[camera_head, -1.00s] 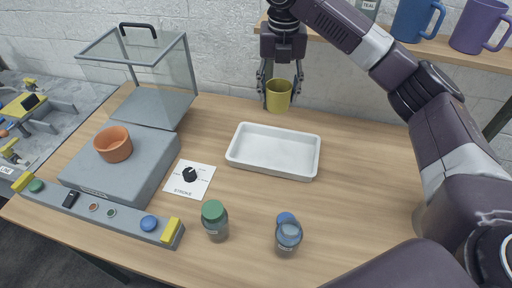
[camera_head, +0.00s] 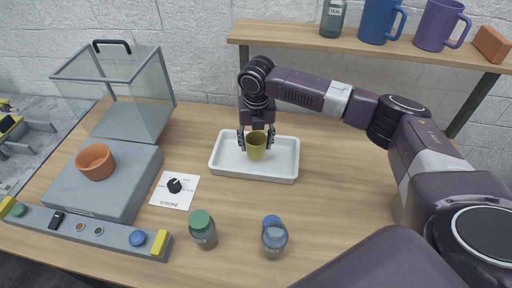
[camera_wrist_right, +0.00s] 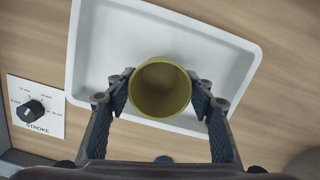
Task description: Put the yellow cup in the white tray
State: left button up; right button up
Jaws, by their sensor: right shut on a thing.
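The yellow cup (camera_head: 257,147) is upright between the fingers of my right gripper (camera_head: 256,137), which is shut on it. The cup is over the white tray (camera_head: 227,165), inside its outline; I cannot tell whether its base touches the tray floor. In the right wrist view the cup (camera_wrist_right: 160,88) shows its open mouth between both fingers of the right gripper (camera_wrist_right: 161,92), with the white tray (camera_wrist_right: 97,45) behind it. The tray holds nothing else that shows. My left gripper is not in view.
A green-capped bottle (camera_head: 203,232) and a blue-capped bottle (camera_head: 274,240) stand in front of the tray. A stroke dial card (camera_head: 174,190) and a grey machine with an orange cup (camera_head: 95,162) are at left. A shelf (camera_head: 300,37) with mugs runs behind.

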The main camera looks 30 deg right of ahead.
jog(key=shift+f, duration=1.5)
jog(key=shift+f, duration=0.1)
jog(key=o, duration=1)
jog(key=shift+o, duration=0.2)
notch_tip(320, 180, up, 12)
jog(key=s+b, duration=0.1)
jog(key=shift+s+a, duration=0.15)
jog(key=shift+a, duration=0.15)
